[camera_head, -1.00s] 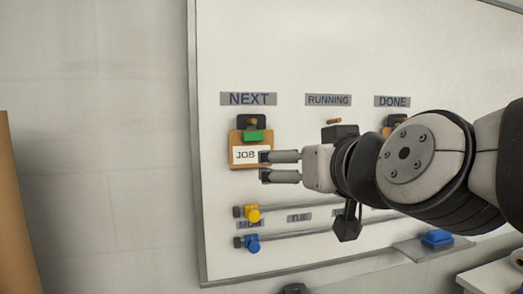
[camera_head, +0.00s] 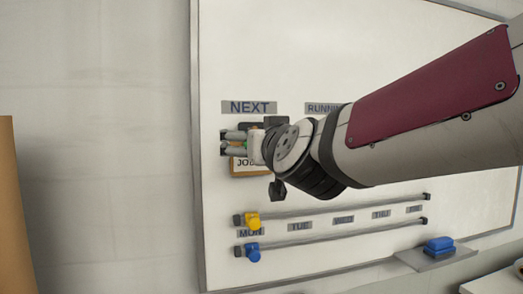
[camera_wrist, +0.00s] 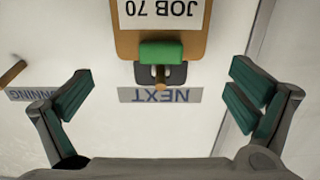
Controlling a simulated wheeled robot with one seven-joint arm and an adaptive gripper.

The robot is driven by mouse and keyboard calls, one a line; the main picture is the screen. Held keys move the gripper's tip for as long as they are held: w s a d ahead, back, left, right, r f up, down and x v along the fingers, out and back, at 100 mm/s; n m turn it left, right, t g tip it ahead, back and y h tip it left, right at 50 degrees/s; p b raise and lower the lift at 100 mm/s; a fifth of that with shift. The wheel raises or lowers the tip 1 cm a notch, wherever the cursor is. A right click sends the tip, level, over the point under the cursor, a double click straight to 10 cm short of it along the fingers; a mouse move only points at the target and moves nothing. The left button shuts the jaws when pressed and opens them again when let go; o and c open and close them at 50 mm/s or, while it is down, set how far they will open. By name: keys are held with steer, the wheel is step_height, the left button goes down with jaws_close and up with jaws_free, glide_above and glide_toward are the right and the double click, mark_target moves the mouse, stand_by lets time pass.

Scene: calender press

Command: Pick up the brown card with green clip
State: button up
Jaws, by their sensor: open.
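The brown card (camera_head: 246,170) hangs on the whiteboard below the NEXT label, mostly hidden behind my gripper in the head view. In the wrist view the card (camera_wrist: 124,42) shows upside down at the top, with a white JOB 70 label. Its green clip (camera_wrist: 160,52) is at its edge, in front of a dark clamp on a peg. My gripper (camera_head: 225,142) is in front of the card's upper part. In the wrist view my gripper (camera_wrist: 162,75) is open, with one finger on each side of the clip line and nothing between the pads.
The whiteboard (camera_head: 300,70) carries the NEXT label (camera_head: 249,107) and RUNNING label (camera_head: 324,108). Below are two rails with a yellow slider (camera_head: 252,220) and a blue slider (camera_head: 252,252). A blue eraser (camera_head: 438,244) sits on a ledge at lower right.

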mark_target(239, 166)
steer(key=x, duration=0.3)
steer(key=shift+w+a+f, duration=0.15)
steer(key=shift+w+f, duration=0.15)
steer(key=shift+w, duration=0.05)
steer(key=shift+w+a, duration=0.2)
steer(key=shift+w, duration=0.4)
steer(key=shift+r, duration=0.1)
steer(key=shift+c, duration=0.6)
steer(key=c, duration=0.8)
